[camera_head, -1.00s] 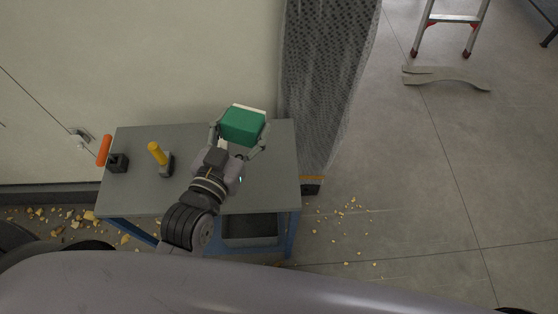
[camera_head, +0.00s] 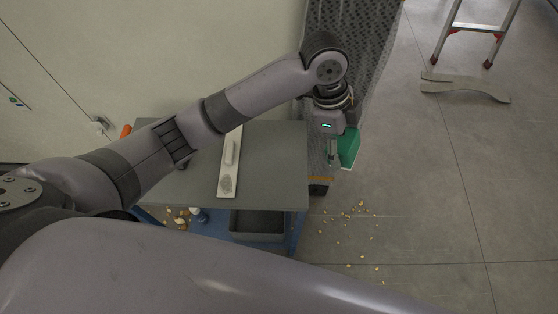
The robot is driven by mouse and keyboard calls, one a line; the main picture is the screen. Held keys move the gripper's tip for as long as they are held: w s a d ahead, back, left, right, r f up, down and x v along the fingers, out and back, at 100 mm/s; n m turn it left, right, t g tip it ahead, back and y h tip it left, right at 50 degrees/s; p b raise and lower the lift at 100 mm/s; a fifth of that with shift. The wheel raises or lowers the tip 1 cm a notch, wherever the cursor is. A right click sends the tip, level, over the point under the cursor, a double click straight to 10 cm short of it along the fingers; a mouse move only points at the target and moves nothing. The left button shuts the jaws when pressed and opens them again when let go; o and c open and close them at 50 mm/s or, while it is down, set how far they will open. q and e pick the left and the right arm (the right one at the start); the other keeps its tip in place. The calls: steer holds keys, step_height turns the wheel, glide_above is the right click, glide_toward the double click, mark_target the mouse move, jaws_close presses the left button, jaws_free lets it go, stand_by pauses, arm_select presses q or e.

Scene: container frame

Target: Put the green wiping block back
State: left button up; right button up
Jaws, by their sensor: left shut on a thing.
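The green wiping block (camera_head: 349,149) is at the right of the table, beside the grey perforated panel. My left gripper (camera_head: 342,150) is shut on it and points downward. The block's far side is hidden by the gripper. The grey table (camera_head: 265,170) stands against the wall. A long whitish strip (camera_head: 230,165) with a raised piece and a grey patch near its front end lies on the table. My right gripper is not in view.
An orange handle (camera_head: 126,131) shows behind my left arm. A dark bin (camera_head: 258,224) sits under the table. Crumbs (camera_head: 349,216) lie on the floor at right. A ladder (camera_head: 476,35) and a curved grey piece (camera_head: 464,88) are farther right.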

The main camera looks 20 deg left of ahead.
arm_select(q)
steer(key=w+a+m+y, duration=0.1)
steer(key=a+m+y, duration=0.15)
steer(key=a, duration=0.45)
step_height(320, 180, up, 4)
steer(key=m+y, duration=0.1)
steer(key=m, duration=0.1)
glide_above(278, 163)
steer(key=shift+t, duration=0.3)
step_height(278, 163, down, 20)
steer(key=p, duration=0.3)
steer(key=shift+p, duration=0.3)
steer(key=o, duration=1)
step_height(278, 163, up, 12)
steer(key=b, duration=0.2)
